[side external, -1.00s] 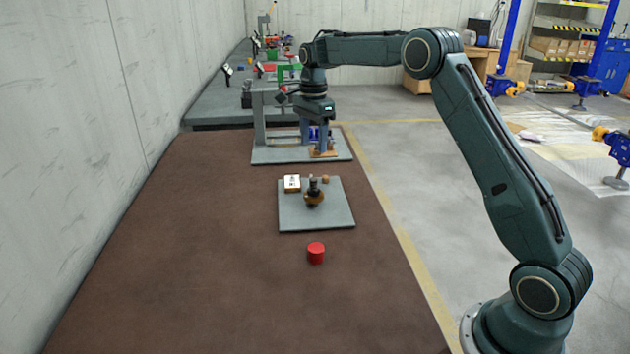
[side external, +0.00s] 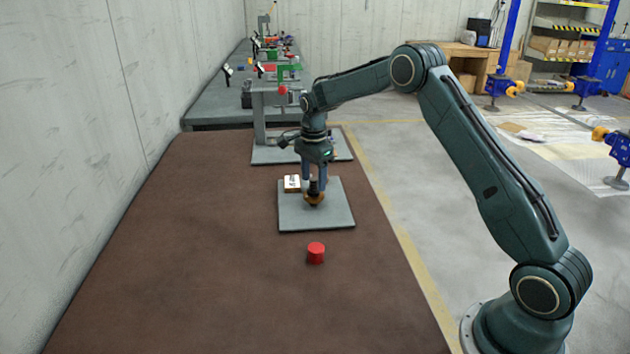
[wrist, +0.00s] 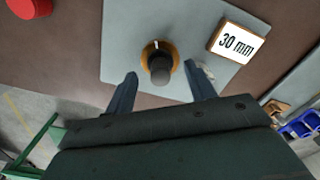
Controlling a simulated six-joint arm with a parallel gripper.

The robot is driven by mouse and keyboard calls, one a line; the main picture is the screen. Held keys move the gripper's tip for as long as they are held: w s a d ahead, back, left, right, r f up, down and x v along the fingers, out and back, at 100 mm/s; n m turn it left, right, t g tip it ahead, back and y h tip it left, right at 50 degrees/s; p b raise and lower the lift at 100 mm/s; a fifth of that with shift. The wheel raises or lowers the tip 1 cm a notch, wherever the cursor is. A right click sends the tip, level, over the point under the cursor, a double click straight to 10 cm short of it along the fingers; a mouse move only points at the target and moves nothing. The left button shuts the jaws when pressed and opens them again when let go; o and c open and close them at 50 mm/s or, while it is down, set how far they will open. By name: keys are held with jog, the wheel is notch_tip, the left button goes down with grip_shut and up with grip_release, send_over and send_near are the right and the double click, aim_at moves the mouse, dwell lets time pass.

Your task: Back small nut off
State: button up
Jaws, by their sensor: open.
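A small screw jack with a brass-coloured base or nut (side external: 314,199) and a dark top (wrist: 159,70) stands on a grey plate (side external: 325,218). In the wrist view the brass ring (wrist: 150,49) shows around the dark top, with a pale mark on it. My gripper (wrist: 160,82) is open, with one finger on each side of the jack and visible gaps between the fingers and the dark top. In the side view my gripper (side external: 314,185) is over the jack and hides its upper part.
A "30 mm" sign block (wrist: 237,43) stands on the plate beside the jack. A red cylinder (side external: 316,253) stands on the brown table (side external: 220,270) in front of the plate. A grey stand (side external: 262,125) is behind. The table's left side is clear.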

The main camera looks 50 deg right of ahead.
jog(key=shift+f, duration=1.25)
jog(key=c, duration=1)
jog(key=shift+n, duration=0.5)
